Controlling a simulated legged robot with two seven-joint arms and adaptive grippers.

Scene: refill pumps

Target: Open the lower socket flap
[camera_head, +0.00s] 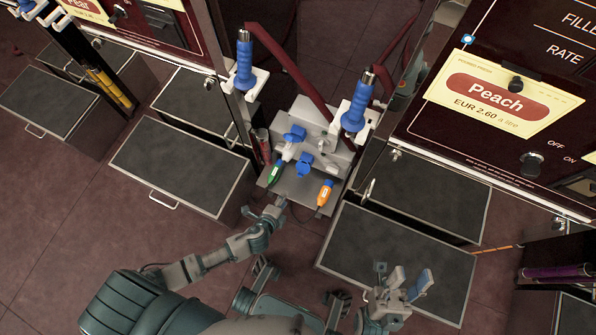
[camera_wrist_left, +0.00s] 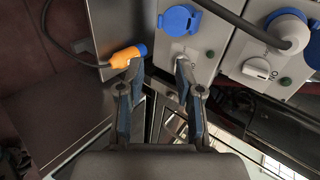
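A grey socket box (camera_head: 318,128) stands between the two pump cabinets, with a blue upper flap (camera_head: 295,133) and a blue lower flap (camera_head: 304,163). In the left wrist view a round blue flap (camera_wrist_left: 178,20) lies ahead of my fingers; I cannot tell whether it is latched. My left gripper (camera_head: 280,202) is just in front of the box's tray. In the left wrist view it (camera_wrist_left: 159,66) is open and empty, apart from the flap. An orange plug (camera_head: 324,193) lies on the tray, close to the left fingertip (camera_wrist_left: 128,56). My right gripper (camera_head: 408,282) is open and empty at lower right.
A green plug (camera_head: 276,171) lies at the tray's left. Blue-handled nozzles (camera_head: 244,65) (camera_head: 357,104) hang above the box on both sides. Dark platforms (camera_head: 178,166) (camera_head: 398,258) flank it. A white plug with a cable (camera_wrist_left: 286,30) is at upper right in the wrist view.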

